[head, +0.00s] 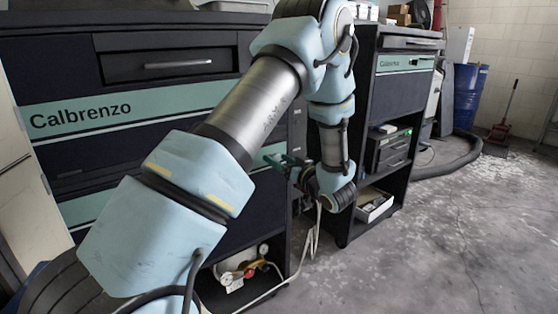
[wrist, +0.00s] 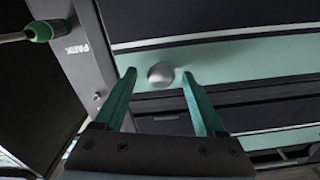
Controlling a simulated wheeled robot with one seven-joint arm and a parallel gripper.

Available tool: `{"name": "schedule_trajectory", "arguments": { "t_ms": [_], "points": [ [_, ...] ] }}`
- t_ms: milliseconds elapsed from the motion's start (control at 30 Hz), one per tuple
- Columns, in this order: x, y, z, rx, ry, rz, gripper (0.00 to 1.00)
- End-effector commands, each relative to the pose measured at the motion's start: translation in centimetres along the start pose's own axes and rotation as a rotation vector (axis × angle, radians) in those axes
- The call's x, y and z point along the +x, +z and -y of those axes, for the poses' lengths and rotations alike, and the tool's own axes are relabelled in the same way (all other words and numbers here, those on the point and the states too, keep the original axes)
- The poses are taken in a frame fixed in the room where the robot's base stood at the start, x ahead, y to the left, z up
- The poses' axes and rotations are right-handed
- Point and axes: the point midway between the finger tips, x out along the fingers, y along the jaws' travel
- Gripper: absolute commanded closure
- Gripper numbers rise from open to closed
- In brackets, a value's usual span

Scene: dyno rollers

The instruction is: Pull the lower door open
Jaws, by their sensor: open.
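The lower door (head: 85,208) is a dark blue panel with a pale teal stripe on the left cabinet, and it looks closed. My arm hides much of it in the head view. A round silvery knob (wrist: 161,73) sits on a teal stripe in the wrist view. My gripper (head: 275,160) has green fingers and is at the cabinet's right front edge. In the wrist view my gripper (wrist: 158,77) is open, with one fingertip on each side of the knob. I cannot tell whether the fingers touch it.
An upper drawer with a bar handle (head: 178,65) is above. A second cabinet (head: 402,90) with open shelves stands to the right. A gauge unit (head: 243,265) and pale hose are low under the left cabinet. A blue barrel (head: 467,95) stands behind.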

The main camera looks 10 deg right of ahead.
Motion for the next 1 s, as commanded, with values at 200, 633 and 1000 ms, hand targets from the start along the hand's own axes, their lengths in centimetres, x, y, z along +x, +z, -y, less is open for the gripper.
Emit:
{"name": "schedule_trajectory", "arguments": {
  "t_ms": [200,633,1000],
  "points": [
    [0.3,0.0,0.02,0.0,0.0,0.0,0.28],
    [0.27,-0.02,0.01,0.0,0.0,0.0,0.65],
    [0.24,-0.03,-0.03,-0.001,0.001,0.0,1.0]
  ]
}}
